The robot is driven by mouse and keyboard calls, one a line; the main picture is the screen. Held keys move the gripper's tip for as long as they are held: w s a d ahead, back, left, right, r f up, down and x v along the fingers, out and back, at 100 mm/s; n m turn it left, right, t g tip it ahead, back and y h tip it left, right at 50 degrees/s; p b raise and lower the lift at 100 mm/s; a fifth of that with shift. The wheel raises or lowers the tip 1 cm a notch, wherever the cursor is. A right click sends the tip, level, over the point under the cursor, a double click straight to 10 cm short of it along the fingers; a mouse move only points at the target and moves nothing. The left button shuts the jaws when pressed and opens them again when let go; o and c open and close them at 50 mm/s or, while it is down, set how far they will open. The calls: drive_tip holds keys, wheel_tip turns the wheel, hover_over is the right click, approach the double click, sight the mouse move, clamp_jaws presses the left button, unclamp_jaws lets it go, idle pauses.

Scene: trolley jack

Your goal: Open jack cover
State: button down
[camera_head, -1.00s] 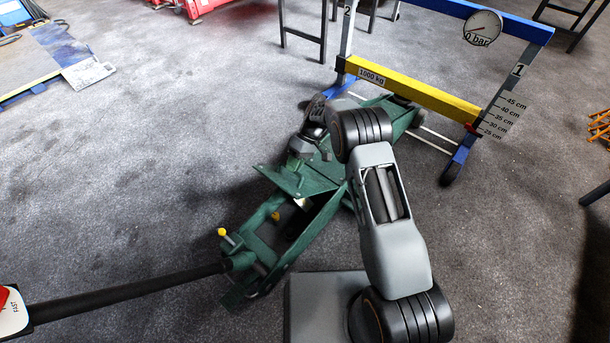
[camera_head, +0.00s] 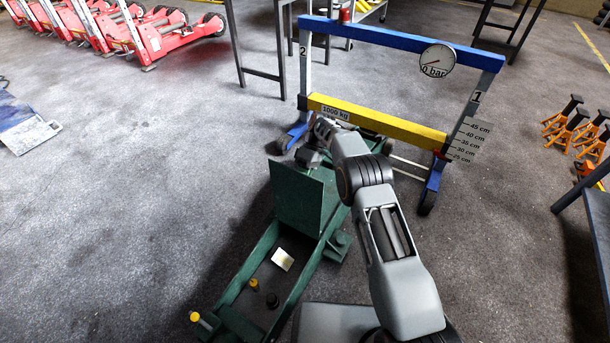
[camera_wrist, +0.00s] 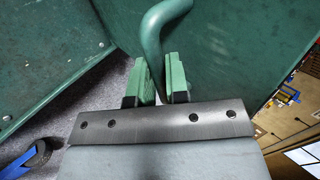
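The green jack cover (camera_head: 300,198) stands raised, steeply tilted, on the green trolley jack (camera_head: 240,268). The open bay below it shows a pale label, a yellow cap and a black cap. In the wrist view the cover (camera_wrist: 235,40) fills the upper right, and its curved green handle (camera_wrist: 153,32) runs down between the fingers. My gripper (camera_wrist: 158,80) is shut on this handle, with one green pad on each side. In the head view my gripper (camera_head: 308,157) is at the cover's top edge, partly hidden by its own wrist.
A blue and yellow press frame (camera_head: 375,122) with a gauge stands just behind the jack. Orange axle stands (camera_head: 565,125) and a dark table are at the right. Red jacks (camera_head: 150,35) stand at the back left.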

drive_tip(key=shift+w+d+f, duration=0.3)
drive_tip(key=shift+w+f, duration=0.3)
drive_tip(key=shift+f, duration=0.15)
drive_tip(key=c, duration=1.4)
unclamp_jaws()
drive_tip(key=shift+w+a+f, duration=0.1)
drive_tip(key=shift+o, duration=1.4)
drive_tip(key=shift+r, duration=0.2)
drive_tip(key=shift+w, duration=0.1)
drive_tip(key=shift+r, duration=0.1)
